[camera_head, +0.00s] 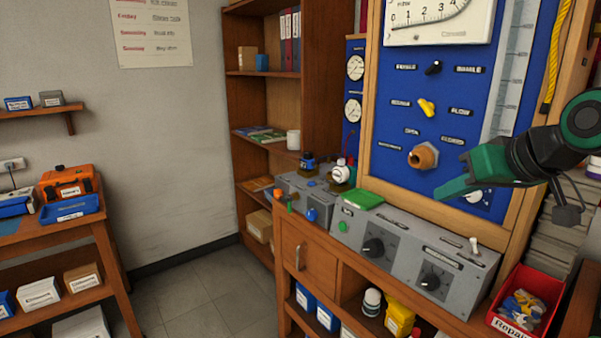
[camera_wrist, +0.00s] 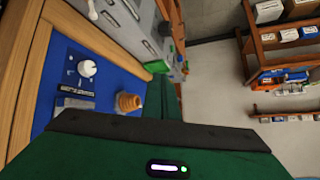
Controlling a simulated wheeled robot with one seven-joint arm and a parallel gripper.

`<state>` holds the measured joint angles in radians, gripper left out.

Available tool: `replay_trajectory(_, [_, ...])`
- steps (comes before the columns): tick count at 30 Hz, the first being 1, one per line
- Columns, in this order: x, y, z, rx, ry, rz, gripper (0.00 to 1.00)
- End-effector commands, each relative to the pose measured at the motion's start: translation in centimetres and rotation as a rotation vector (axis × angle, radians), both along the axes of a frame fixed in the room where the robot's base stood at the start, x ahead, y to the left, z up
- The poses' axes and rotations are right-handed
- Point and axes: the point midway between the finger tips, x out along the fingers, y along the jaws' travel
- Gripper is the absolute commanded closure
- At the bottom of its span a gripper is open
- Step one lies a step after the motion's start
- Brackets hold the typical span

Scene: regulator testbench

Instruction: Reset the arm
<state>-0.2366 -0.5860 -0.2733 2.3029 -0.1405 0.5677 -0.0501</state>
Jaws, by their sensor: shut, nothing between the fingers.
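My gripper (camera_head: 440,192) is green and shut, with nothing in its fingers. In the head view it reaches in from the right, in front of the lower part of the blue panel (camera_head: 390,165). Its tip is just below and right of the orange-brown fitting (camera_head: 423,156). It partly covers a white knob (camera_head: 474,196) on the panel. In the wrist view the green gripper body fills the bottom, with the fitting (camera_wrist: 129,102) and the white knob (camera_wrist: 87,68) beyond it. I cannot tell whether the gripper touches the panel.
A grey console (camera_head: 400,250) with dials, a switch and a green book (camera_head: 363,199) stands below the panel. A red bin (camera_head: 528,300) of parts is at the right. A wooden shelf (camera_head: 262,100) stands behind. A side table (camera_head: 50,240) is at the left, with open floor (camera_head: 200,300) between.

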Motion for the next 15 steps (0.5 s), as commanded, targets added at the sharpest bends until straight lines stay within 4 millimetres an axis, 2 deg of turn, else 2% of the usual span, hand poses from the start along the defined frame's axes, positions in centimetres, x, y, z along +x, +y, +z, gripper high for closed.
replay_trajectory(1, [-0.3,0.1,-3.0,-0.028,0.066,-0.021,1.00])
replay_trajectory(6, [-1.5,0.0,-9.3,-0.086,0.213,-0.069,1.00])
replay_trajectory(15, [-4.5,-0.9,-16.9,-0.157,0.401,-0.129,1.00])
